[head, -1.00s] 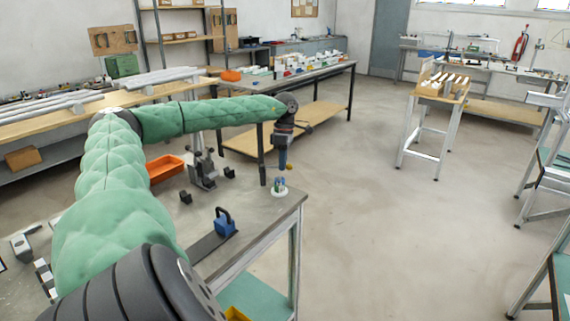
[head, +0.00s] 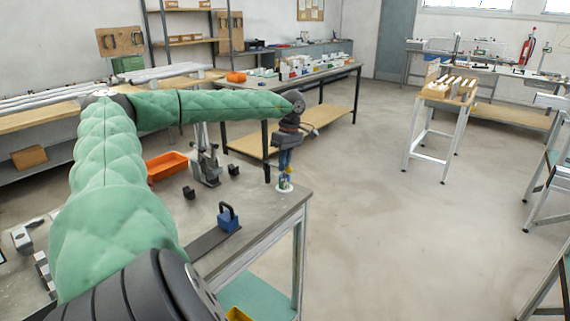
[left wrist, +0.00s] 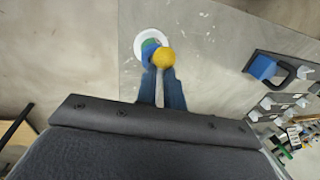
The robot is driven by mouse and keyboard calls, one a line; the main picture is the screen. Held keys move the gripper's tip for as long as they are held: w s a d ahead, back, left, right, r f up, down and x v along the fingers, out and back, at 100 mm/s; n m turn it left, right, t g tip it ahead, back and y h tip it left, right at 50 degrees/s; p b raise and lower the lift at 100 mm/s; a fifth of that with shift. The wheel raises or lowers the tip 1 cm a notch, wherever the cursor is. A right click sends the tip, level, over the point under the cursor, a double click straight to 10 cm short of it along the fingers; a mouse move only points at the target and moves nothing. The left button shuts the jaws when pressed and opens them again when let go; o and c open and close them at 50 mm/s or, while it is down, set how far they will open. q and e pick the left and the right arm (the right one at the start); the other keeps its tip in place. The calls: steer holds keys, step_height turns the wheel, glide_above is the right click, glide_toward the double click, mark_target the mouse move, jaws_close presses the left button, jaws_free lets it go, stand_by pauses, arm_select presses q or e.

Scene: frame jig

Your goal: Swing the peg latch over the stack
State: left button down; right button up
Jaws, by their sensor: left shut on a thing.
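My left gripper (head: 286,170) points down over the right back corner of the workbench, its blue fingers shut on a small yellow ball (left wrist: 163,57). The ball is directly above a white round holder (head: 285,187). In the left wrist view, the holder (left wrist: 141,38) shows behind the ball with green and blue pieces in it. Whether the ball touches these pieces I cannot tell. A blue block with a black looped handle (head: 228,219) sits on a dark strip on the bench. I cannot make out for certain which part is the peg latch or the stack. My right gripper is out of view.
A dark upright clamp-like fixture (head: 207,166) stands on the bench, with small black blocks (head: 189,193) beside it. An orange tray (head: 167,165) lies behind. The bench's right edge is close to the holder; open floor (head: 380,230) lies beyond.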

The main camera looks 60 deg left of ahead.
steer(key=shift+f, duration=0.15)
arm_select(q)
steer(key=c, duration=1.7)
jaws_free()
steer(key=shift+c, duration=0.2)
steer(key=shift+o, duration=1)
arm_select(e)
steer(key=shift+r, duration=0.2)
